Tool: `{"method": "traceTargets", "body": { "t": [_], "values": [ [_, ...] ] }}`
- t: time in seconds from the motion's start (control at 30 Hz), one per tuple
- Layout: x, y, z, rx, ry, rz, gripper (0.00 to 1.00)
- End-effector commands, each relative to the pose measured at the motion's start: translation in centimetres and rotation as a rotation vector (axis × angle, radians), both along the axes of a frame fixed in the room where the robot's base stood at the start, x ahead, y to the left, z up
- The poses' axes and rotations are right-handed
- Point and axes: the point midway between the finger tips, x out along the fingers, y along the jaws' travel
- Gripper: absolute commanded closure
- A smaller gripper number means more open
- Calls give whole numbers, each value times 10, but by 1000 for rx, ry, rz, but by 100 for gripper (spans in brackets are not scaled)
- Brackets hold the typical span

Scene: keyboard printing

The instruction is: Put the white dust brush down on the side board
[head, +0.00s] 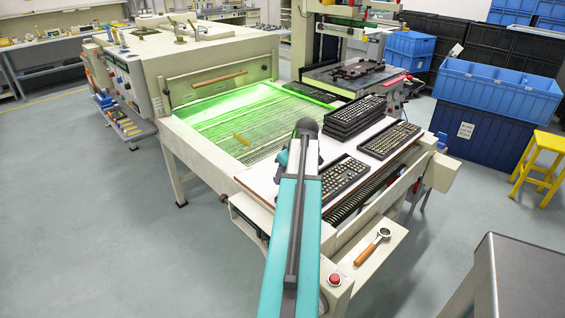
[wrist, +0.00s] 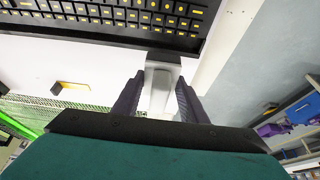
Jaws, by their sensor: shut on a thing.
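The white dust brush (wrist: 160,98) shows in the wrist view as a pale block between the two dark fingers of my gripper (wrist: 160,80). My gripper is shut on it. Its far end reaches close to the edge of a black keyboard (wrist: 110,18); I cannot tell whether they touch. In the head view my own arm hides the brush and most of the gripper. A white board (head: 262,180) carrying keyboards lies under the arm's end, and its pale surface fills the left of the wrist view (wrist: 50,48). I cannot tell for sure which surface is the side board.
Single keyboards (head: 389,140) and a keyboard stack (head: 354,118) occupy the white board. A green-lit conveyor bed (head: 225,120) with a small yellow piece (head: 241,139) lies left. A low front shelf (head: 350,262) holds a wooden-handled tool (head: 373,247). A red button (head: 334,279) is nearby.

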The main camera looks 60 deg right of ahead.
Motion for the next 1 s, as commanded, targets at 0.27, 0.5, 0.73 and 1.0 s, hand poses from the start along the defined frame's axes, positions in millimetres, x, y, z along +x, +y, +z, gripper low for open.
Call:
{"method": "traceTargets", "body": {
  "t": [0.27, 0.5, 0.73, 1.0],
  "values": [
    [36, -22, -1, 0, 0, 2, 92],
    [64, -38, -4, 0, 0, 1, 92],
    [90, -52, -7, 0, 1, 1, 92],
    [116, -66, -10, -1, 0, 2, 92]
  ]
}}
